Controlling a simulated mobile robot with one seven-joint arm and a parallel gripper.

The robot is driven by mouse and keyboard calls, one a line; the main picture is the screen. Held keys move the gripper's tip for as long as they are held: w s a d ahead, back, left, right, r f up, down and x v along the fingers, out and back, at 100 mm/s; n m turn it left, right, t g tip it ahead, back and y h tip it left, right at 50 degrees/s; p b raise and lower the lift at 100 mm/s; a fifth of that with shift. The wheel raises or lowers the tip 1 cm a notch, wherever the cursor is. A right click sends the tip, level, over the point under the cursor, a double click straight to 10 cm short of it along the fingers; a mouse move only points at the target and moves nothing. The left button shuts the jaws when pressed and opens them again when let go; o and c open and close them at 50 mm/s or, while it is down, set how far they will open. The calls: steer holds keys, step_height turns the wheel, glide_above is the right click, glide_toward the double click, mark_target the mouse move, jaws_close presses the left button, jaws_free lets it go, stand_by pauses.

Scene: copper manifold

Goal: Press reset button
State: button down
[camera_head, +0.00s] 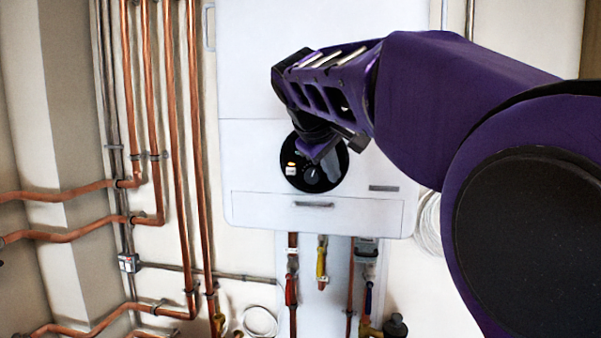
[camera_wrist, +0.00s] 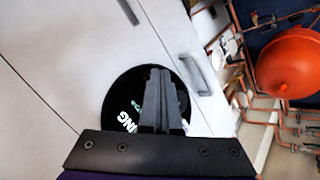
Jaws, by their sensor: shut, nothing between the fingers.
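A round black control panel (camera_head: 299,181) sits on the lower front of a white boiler (camera_head: 255,60). In the head view, small lit controls (camera_head: 291,165) show at the panel's left and a round knob (camera_head: 311,175) low in its middle. I cannot tell which control is the reset button. My gripper (camera_wrist: 160,73) is shut and empty, its fingers pointing at the panel (camera_wrist: 118,98) and covering much of it in the wrist view. In the head view my wrist hides the panel's upper right. I cannot tell whether the fingertips touch it.
Copper pipes (camera_head: 171,110) run up the wall left of the boiler. Valves and short pipes (camera_head: 321,262) hang below it. The boiler has a handle (camera_wrist: 194,73) near the panel. A red-orange tank (camera_wrist: 288,63) stands off to the right in the wrist view.

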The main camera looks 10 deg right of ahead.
steer(key=shift+s, duration=0.1)
steer(key=shift+s+a+b, duration=0.25)
steer(key=shift+s+b, duration=0.05)
steer(key=shift+s, duration=0.35)
steer(key=s, duration=0.1)
steer(key=s+a+b, duration=0.1)
steer(key=s, duration=0.1)
steer(key=s+b, duration=0.1)
steer(key=s, duration=0.1)
steer(key=shift+a+r, duration=0.1)
steer(key=shift+a, duration=0.15)
steer(key=shift+w, duration=0.1)
stand_by(0.6)
